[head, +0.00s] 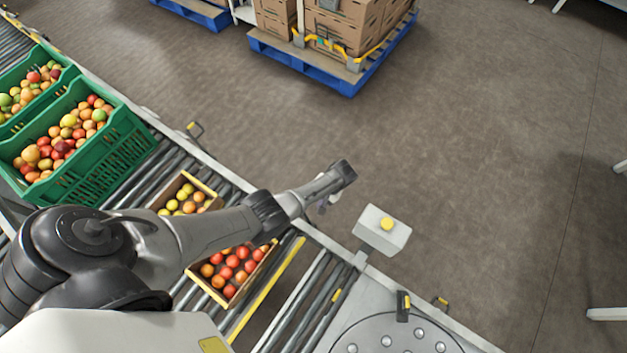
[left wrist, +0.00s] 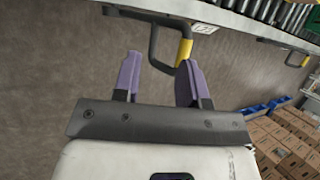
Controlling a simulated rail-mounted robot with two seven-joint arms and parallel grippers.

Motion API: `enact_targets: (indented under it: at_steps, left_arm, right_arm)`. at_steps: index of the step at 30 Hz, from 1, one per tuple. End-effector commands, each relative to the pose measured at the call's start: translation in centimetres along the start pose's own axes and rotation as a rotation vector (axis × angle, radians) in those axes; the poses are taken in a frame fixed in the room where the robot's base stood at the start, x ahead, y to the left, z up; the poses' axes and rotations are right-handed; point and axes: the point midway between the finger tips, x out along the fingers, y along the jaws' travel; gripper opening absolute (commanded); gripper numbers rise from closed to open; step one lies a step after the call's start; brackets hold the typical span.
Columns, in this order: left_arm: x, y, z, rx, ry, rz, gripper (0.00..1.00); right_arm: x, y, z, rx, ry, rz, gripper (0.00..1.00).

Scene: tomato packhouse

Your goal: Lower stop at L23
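My left gripper (left wrist: 158,70) has two purple fingers, spread apart with nothing clamped between them. A dark bent lever with a yellow grip (left wrist: 184,52) sticks out from the conveyor's side at the fingertips. Its dark loop lies between the tips, and the yellow part is close to the right finger; contact is unclear. A small white label (left wrist: 205,28) is on the rail beside it; I cannot read it. In the head view my left gripper (head: 323,203) is mostly behind my arm at the conveyor's outer edge, and this lever is hidden. My right gripper is not in view.
Another lever (head: 195,129) stands farther up the rail. A yellow bar (head: 268,290) crosses the rollers below a crate of red tomatoes (head: 229,291). A grey box with a yellow button (head: 386,224) stands right of my arm. Green crates (head: 125,150) sit upstream.

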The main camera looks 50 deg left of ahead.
Motion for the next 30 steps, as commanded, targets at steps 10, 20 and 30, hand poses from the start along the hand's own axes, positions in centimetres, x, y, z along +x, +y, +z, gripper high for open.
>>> enact_targets:
  at_steps: [10, 20, 30]
  left_arm:
    - [-7.2, -0.1, 0.0, 0.000, 0.003, 0.000, 0.39]
    - [-11.2, -0.1, 0.0, 0.000, 0.001, -0.001, 0.39]
    - [-11.9, -0.1, 0.0, 0.000, 0.000, -0.001, 0.39]
  right_arm:
    - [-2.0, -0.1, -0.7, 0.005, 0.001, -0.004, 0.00]
    - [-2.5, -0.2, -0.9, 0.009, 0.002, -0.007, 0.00]
    - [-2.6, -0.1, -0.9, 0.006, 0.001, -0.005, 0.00]
